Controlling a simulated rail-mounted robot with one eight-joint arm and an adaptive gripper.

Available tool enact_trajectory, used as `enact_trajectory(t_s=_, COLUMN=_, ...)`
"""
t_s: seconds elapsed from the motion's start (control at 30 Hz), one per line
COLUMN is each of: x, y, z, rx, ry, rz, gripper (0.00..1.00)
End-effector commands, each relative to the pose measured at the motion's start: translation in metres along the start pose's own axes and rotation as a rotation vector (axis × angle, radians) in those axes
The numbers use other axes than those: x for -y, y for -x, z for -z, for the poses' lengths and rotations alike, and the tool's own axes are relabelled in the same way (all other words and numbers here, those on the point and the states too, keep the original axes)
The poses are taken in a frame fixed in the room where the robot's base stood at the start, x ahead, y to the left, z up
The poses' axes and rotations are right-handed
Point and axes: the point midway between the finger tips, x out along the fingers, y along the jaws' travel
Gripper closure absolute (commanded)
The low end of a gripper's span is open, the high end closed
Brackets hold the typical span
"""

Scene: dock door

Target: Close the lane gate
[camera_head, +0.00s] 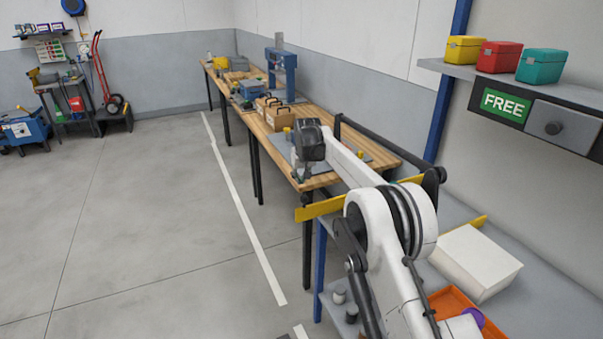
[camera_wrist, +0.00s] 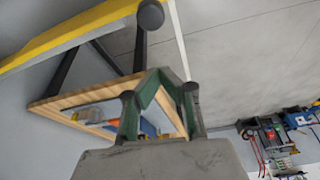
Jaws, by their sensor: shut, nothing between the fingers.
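The yellow bar (camera_head: 322,206), which looks like the lane gate, crosses the near end of the workbench, partly hidden behind my white arm. A dark knob (camera_head: 305,199) shows by its left end. In the wrist view the yellow bar (camera_wrist: 60,38) runs across the top left, and a dark round knob on a stem (camera_wrist: 150,16) stands by its end. My gripper (camera_head: 301,178) points down just above the bar's left end. In the wrist view my gripper (camera_wrist: 160,76) is shut and empty, apart from the knob in the picture. Whether it touches the bar I cannot tell.
A wooden workbench (camera_head: 384,158) with boxes and a blue press (camera_head: 281,68) runs along the wall. A shelf (camera_head: 560,91) with coloured boxes and a green FREE sign (camera_head: 503,105) is at right. An orange tray (camera_head: 447,300) lies near my arm. The floor at left is open.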

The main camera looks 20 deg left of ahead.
Motion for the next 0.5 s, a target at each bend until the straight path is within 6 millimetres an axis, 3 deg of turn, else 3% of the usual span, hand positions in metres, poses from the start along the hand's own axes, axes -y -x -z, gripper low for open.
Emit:
enact_trajectory(t_s=0.37, x=0.0, y=-0.037, z=0.0, rx=0.0, ry=0.0, rz=0.0, gripper=1.0)
enact_trajectory(t_s=0.5, x=0.0, y=-0.033, z=-0.008, rx=0.0, ry=0.0, rz=0.0, gripper=1.0)
